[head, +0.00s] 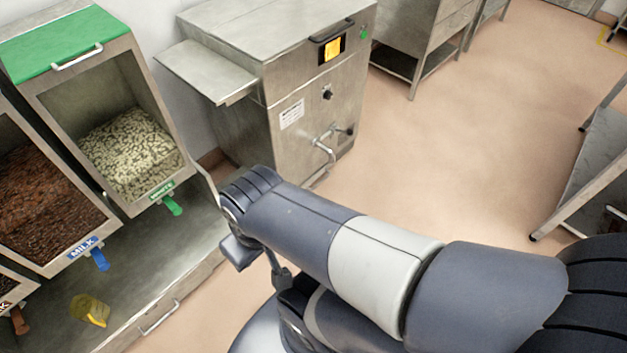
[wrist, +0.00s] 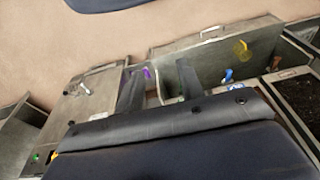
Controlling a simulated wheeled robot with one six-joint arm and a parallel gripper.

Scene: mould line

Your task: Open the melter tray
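The melter (head: 310,90) is a steel cabinet at the top centre of the head view, with a lit screen, a knob and a tap on its front. A dark bar handle (head: 333,31) sits at its top front edge. A flat steel tray-like shelf (head: 205,70) sticks out from its left side; I cannot tell whether this is the melter tray. In the wrist view the melter (wrist: 88,105) lies at the left, upside down. My gripper (wrist: 159,68) has its two dark fingers apart with nothing seen held. My forearm hides most of it in the head view.
Ingredient bins with a green lid (head: 68,42) stand at the left above a steel counter, with a yellow scoop (head: 90,309) on it. A small purple thing (wrist: 147,73) shows between my fingers, beyond them. Floor (head: 455,150) is clear right of the melter; a steel table (head: 600,165) stands far right.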

